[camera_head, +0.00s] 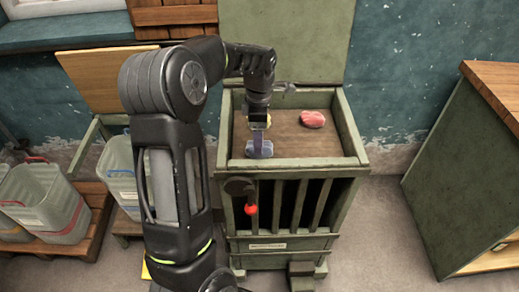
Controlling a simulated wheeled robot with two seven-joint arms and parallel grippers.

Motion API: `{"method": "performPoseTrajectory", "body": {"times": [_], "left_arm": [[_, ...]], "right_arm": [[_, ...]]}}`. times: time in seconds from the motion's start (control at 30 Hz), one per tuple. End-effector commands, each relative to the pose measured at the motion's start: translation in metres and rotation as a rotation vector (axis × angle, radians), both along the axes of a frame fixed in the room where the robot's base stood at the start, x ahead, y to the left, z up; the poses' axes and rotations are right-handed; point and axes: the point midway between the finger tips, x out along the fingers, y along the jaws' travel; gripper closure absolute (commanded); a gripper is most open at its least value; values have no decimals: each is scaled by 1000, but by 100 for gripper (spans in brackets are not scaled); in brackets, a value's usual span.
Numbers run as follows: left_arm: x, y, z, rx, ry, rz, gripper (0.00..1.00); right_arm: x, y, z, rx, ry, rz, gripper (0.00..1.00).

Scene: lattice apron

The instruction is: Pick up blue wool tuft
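A grey-blue wool tuft (264,150) sits in the open top of the green slatted cabinet (350,135), near the front left of its brown floor. My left gripper (258,139) points down into this top, and its fingers reach the tuft in the picture. I see the fingers nearly edge-on, so I cannot tell whether they are open or closed on the tuft. My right gripper is not in view.
A pink-red tuft (312,119) lies at the back right of the same top. Raised rims surround the floor, and a green lid (290,40) stands up behind. Bins (45,200) stand at left and a wooden-topped cabinet (470,170) at right.

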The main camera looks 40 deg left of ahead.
Motion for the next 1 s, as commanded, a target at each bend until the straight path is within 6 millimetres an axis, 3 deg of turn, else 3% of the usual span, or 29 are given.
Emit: {"method": "performPoseTrajectory", "body": {"times": [0.27, 0.6, 1.0], "left_arm": [[-1, -1, -7, -1, 3, 0, 25], [-1, -2, -50, 0, 2, 0, 25], [-1, -2, -52, 0, 0, 0, 25]], "right_arm": [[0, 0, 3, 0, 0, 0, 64], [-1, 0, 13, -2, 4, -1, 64], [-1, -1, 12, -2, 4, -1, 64]]}}
